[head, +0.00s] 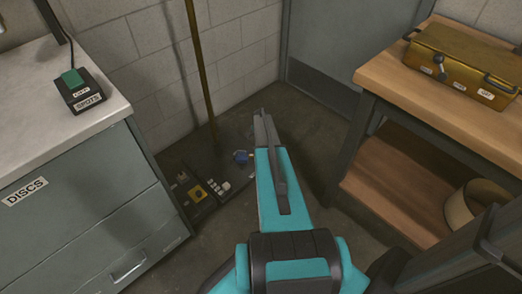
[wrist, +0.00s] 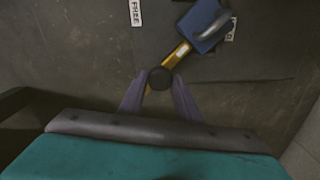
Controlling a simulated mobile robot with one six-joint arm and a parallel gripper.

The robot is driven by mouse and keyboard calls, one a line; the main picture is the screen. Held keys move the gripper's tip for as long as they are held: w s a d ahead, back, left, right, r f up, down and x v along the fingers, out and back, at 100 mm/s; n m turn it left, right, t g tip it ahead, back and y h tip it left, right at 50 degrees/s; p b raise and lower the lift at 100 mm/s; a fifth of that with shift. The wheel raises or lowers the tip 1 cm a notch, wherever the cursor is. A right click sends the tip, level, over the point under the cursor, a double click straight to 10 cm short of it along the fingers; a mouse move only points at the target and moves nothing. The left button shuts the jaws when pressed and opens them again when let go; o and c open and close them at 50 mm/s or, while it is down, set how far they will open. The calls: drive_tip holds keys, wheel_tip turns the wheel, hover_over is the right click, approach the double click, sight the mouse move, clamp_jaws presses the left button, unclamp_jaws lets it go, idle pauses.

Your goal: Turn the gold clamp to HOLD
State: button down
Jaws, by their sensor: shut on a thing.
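The gold clamp (wrist: 178,54) shows in the wrist view as a short gold lever with a round black knob (wrist: 160,78) at its lower end. Its upper end meets a blue block (wrist: 203,24). My gripper (wrist: 159,88) has its fingers on either side of the knob and is shut on it. A FREE label (wrist: 136,12) lies left of the block; another label (wrist: 231,29) at its right is partly hidden and unreadable. In the head view my gripper (head: 263,128) reaches down near the blue block (head: 240,157); my arm hides the lever there.
A gold pole (head: 202,75) rises from the dark floor base beside the wall. Small yellow and white parts (head: 219,187) lie left of my gripper. A grey drawer cabinet (head: 85,215) stands left, a wooden bench (head: 440,90) with a gold box (head: 463,62) right.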

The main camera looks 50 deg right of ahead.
drive_tip(key=shift+a, duration=0.3)
drive_tip(key=c, duration=1.3)
unclamp_jaws()
drive_tip(key=shift+d, duration=0.15)
drive_tip(key=shift+r, duration=0.15)
wheel_tip(320, 180, up, 14)
drive_tip(key=p, duration=0.2)
drive_tip(key=shift+f, duration=0.25)
